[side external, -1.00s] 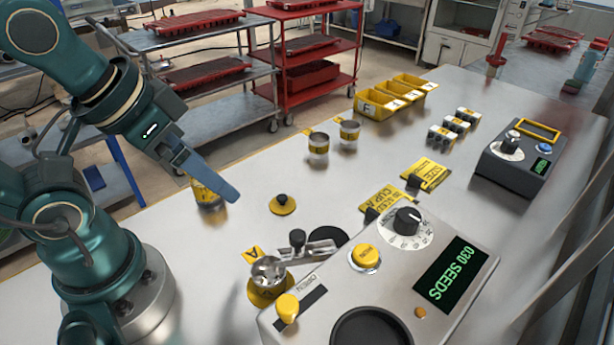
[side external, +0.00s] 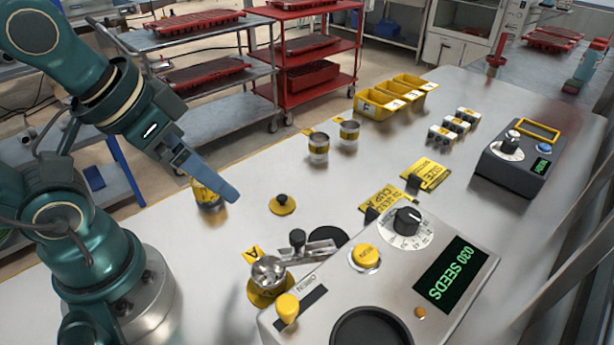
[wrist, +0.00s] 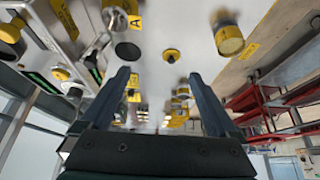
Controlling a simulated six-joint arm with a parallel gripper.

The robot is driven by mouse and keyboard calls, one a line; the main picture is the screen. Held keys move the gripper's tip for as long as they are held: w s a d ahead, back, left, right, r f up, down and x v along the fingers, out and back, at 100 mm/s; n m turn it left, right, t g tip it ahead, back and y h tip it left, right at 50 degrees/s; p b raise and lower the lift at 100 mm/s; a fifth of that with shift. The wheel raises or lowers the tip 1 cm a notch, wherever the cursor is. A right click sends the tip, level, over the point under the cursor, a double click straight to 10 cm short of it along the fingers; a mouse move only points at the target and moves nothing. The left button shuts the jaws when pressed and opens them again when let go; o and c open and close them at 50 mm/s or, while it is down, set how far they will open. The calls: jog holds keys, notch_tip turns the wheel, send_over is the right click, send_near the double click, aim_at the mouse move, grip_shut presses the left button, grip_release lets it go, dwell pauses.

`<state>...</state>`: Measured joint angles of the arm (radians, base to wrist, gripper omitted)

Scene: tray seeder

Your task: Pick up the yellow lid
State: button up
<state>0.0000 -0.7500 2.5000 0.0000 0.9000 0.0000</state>
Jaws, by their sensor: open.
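The yellow lid (side external: 283,205) is a small round disc with a dark knob. It lies flat on the metal table, in front of the machine. In the wrist view the yellow lid (wrist: 171,56) shows beyond the fingertips, about midway between them. My gripper (wrist: 159,75) is open and empty, its two dark fingers wide apart. In the side view my gripper (side external: 232,192) is above the table, left of the lid and apart from it. There the near finger hides the far one. A yellow-banded cup (side external: 208,197) stands partly behind my gripper.
The seed counter (side external: 400,270) reads 030 SEEDS. A metal cup (side external: 268,272) with tag A sits at its front left. Two more cups (side external: 318,146) stand behind the lid. Yellow bins (side external: 376,107) are farther back. The table around the lid is clear.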

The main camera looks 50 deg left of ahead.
dwell(0.4)
jog(key=c, duration=0.5)
